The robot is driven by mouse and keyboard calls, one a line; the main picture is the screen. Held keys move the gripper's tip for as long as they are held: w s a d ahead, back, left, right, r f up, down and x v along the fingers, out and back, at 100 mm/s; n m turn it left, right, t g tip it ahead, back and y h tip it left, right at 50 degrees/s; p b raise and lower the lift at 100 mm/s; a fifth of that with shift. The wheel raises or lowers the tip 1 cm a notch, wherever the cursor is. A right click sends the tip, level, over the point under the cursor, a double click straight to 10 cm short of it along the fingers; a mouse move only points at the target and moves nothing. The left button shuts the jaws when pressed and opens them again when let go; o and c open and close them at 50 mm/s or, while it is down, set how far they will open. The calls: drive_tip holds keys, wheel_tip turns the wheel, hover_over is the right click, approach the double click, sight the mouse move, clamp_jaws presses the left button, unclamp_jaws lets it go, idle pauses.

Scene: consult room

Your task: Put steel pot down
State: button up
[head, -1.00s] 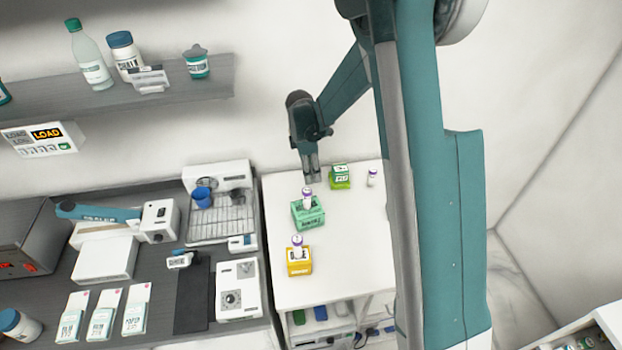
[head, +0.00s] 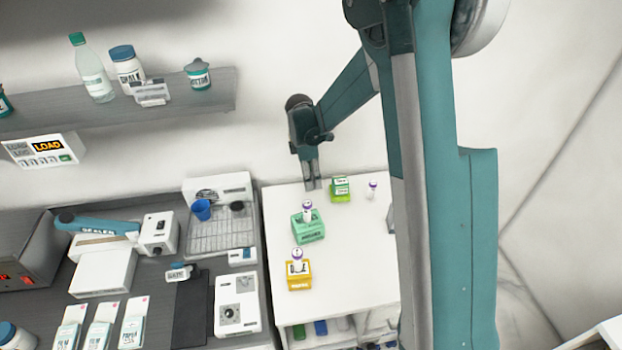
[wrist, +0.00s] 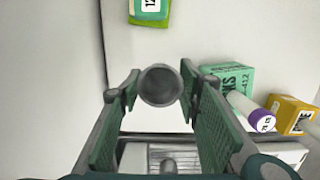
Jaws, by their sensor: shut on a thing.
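My gripper (wrist: 158,84) is shut on the steel pot (wrist: 160,86), a small round grey vessel whose open top faces the wrist camera. The pot sits between the two fingertips. In the head view my gripper (head: 313,184) points down at the back left edge of the white table (head: 350,255). The pot is too small to make out clearly there. I cannot tell whether its base touches the tabletop.
A lime-green box (head: 341,189) stands right of the gripper, with a purple-capped vial (head: 372,190) beyond. A mint box (head: 308,228) and a yellow box (head: 298,274), each with a vial, stand nearer. The table's middle right is clear. A grey counter (head: 165,300) adjoins left.

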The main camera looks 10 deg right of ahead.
drive_tip(key=w+a+n+b, duration=0.2)
drive_tip(key=a+n, duration=0.3)
drive_tip(key=a, duration=0.7)
drive_tip(key=shift+r+n+t+b, duration=0.15)
drive_tip(key=shift+n+t+b, duration=0.2)
drive_tip(key=shift+b, duration=0.45)
drive_tip(key=shift+f, duration=3.15)
drive_tip(key=shift+f, duration=0.1)
drive_tip(key=shift+f, duration=1.75)
drive_tip(key=shift+f, duration=0.1)
drive_tip(key=o, duration=0.4)
drive_tip(key=shift+f, duration=0.1)
drive_tip(key=o, duration=0.5)
